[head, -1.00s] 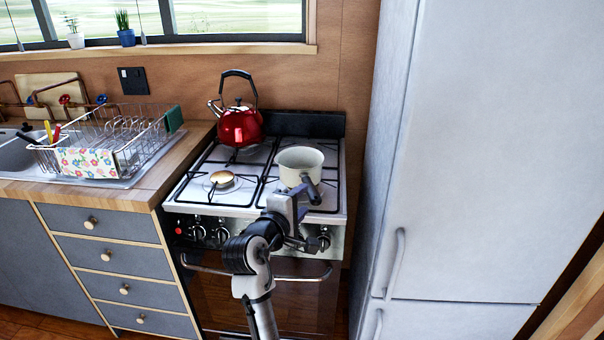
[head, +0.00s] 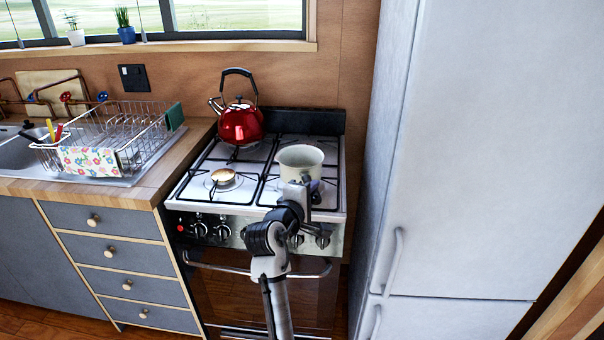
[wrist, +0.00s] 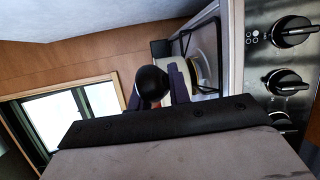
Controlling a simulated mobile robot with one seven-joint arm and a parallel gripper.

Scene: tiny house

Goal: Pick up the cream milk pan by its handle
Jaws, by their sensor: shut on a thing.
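The cream milk pan (head: 300,162) is upright at the front right of the stove, and its base appears to rest on the grate. A small part of the pan also shows in the wrist view (wrist: 190,72). Its dark handle points towards me, and its rounded black end (wrist: 152,82) sits between my fingers in the wrist view. My gripper (head: 302,186) is shut on the handle, just in front of the pan. The gripper hides most of the handle in the head view.
A red kettle (head: 241,124) stands on the back left burner. The front left burner (head: 223,177) is bare. A dish rack (head: 105,135) is on the counter at left. A tall pale fridge (head: 480,150) stands close on the right. Stove knobs (wrist: 292,32) are near my wrist.

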